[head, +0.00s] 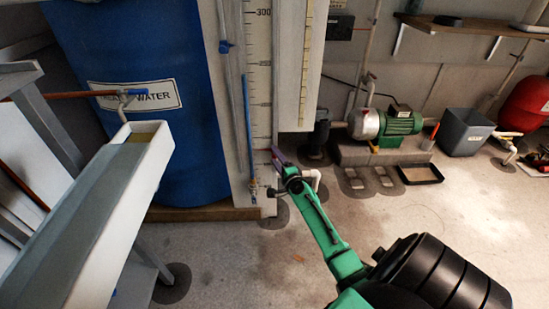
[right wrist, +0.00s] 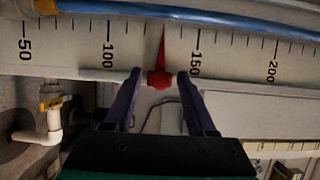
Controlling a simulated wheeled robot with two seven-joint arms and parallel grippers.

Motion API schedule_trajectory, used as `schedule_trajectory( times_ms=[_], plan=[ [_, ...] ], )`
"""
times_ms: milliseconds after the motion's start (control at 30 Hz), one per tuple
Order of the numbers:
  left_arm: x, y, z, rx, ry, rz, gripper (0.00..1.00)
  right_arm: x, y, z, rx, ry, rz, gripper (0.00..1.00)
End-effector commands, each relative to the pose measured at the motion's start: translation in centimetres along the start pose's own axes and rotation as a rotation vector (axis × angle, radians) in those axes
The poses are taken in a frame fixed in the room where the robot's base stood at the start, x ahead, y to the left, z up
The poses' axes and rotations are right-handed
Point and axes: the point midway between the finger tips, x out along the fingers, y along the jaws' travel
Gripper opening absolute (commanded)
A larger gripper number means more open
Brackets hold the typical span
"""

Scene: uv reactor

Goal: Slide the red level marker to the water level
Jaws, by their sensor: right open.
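The red level marker (right wrist: 160,78) shows in the right wrist view, on the edge of a white scale board (right wrist: 228,70). Its pointer lies between the 100 and 150 marks, nearer 150. My right gripper (right wrist: 158,82) is open, with one purple finger on each side of the marker and small gaps visible. In the head view my right gripper (head: 280,158) is at the lower part of the scale board (head: 258,60) and hides the marker. The sight tube (head: 247,110) holds blue water up to well above my gripper. My left gripper is not in view.
A large blue water tank (head: 150,60) stands left of the scale, with a white trough (head: 110,200) in front. A second white scale panel (head: 303,70) stands right of the board. A green pump (head: 400,124) sits further right. The floor at right is mostly clear.

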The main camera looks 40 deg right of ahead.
Motion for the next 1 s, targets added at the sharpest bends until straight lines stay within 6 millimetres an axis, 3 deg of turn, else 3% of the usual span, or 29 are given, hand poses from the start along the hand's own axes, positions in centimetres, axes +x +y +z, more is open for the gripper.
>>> schedule_trajectory(
  times_ms=[300,333,467,500,1000],
  plan=[
    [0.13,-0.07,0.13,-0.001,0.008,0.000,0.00,0.91,-0.02,-0.01,-0.002,0.000,0.000,0.56],
    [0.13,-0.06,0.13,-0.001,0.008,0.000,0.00,0.90,-0.02,-0.01,-0.002,0.000,0.000,0.52],
    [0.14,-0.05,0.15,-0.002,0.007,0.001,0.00,0.89,-0.01,0.00,-0.002,0.000,0.000,0.03],
    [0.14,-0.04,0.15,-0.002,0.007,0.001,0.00,0.88,-0.01,0.00,-0.001,0.000,0.000,0.00],
    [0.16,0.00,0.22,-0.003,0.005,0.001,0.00,0.84,0.07,0.03,-0.001,-0.001,0.001,0.00]
  ],
)
